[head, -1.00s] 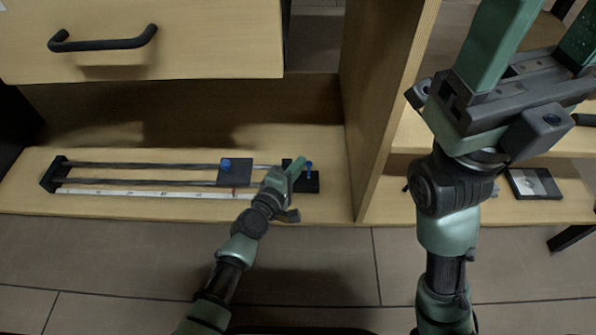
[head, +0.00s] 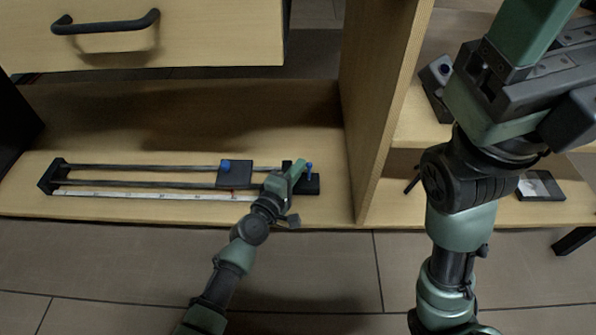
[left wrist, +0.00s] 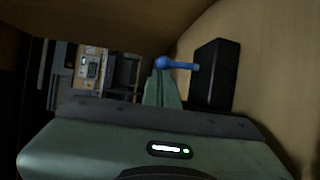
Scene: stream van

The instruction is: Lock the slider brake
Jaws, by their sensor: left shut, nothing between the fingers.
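The slider (head: 140,182) lies on the low wooden shelf: two dark rails between black end blocks, with a pale scale strip in front. Its black carriage (head: 235,174) with a blue knob (head: 225,166) sits toward the right end. A small blue lever (head: 308,171) stands at the right end block; it shows in the left wrist view (left wrist: 178,64) beside the dark block (left wrist: 216,76). My left gripper (head: 298,170) is shut and empty, its fingertips (left wrist: 163,84) close beside the lever; I cannot tell whether they touch. My right gripper (head: 530,70) is open, its fingertips out of frame.
A wooden drawer (head: 190,45) with a black handle (head: 107,24) overhangs the shelf at the back. An upright wooden panel (head: 385,100) stands right of the slider. A small dark flat item (head: 540,186) lies on the right shelf. The tiled floor in front is clear.

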